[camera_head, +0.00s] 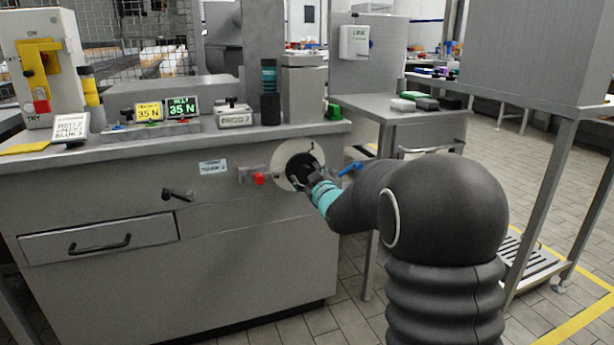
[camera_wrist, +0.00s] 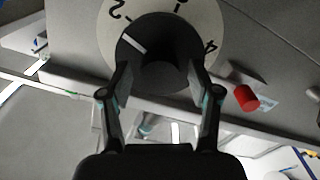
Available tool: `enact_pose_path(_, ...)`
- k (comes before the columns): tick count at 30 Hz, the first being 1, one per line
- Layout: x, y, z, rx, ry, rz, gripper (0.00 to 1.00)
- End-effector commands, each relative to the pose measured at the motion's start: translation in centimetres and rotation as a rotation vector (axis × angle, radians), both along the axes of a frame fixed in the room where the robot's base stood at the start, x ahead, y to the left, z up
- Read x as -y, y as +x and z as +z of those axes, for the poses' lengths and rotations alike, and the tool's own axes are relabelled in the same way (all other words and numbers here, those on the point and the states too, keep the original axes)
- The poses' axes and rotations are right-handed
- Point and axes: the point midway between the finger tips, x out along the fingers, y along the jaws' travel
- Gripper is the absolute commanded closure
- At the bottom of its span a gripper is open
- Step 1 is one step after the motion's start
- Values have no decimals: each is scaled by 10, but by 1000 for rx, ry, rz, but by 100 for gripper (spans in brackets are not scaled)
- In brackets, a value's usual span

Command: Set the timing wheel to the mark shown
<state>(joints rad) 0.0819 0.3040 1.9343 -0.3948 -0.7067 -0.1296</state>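The timing wheel is a dark round hub (camera_wrist: 158,30) on a pale dial face (camera_wrist: 211,22). In the wrist view a white pointer line on the hub points up-left towards the 2; a 4 stands at the right and another numeral is cut off at the top. In the head view the pale dial (camera_head: 280,165) is on the bench front, partly hidden by my gripper (camera_head: 313,180). My gripper (camera_wrist: 160,72) has its fingers apart, their tips over the lower part of the hub. I cannot tell whether they touch it.
A red knob (camera_wrist: 246,97) sits beside the dial, also seen in the head view (camera_head: 259,178). A dark handle (camera_head: 178,195) and a label (camera_head: 213,167) are farther left. Cards and displays (camera_head: 183,106) stand on the bench top. A side table (camera_head: 400,108) is at the right.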

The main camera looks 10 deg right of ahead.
Motion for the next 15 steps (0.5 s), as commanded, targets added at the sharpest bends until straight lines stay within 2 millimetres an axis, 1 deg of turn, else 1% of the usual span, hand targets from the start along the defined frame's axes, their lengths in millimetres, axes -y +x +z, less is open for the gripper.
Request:
enact_pose_path(1, 0, 0, 0, 0, 0, 0, 56)
enact_pose_path(2, 0, 0, 0, 0, 0, 0, 64)
enact_pose_path(3, 0, 0, 0, 0, 0, 0, 74)
enact_pose_path(5, 0, 0, 0, 0, 0, 0, 89)
enact_pose_path(6, 0, 0, 0, 0, 0, 0, 94)
enact_pose_path(15, 0, 0, 0, -5, 32, 0, 94)
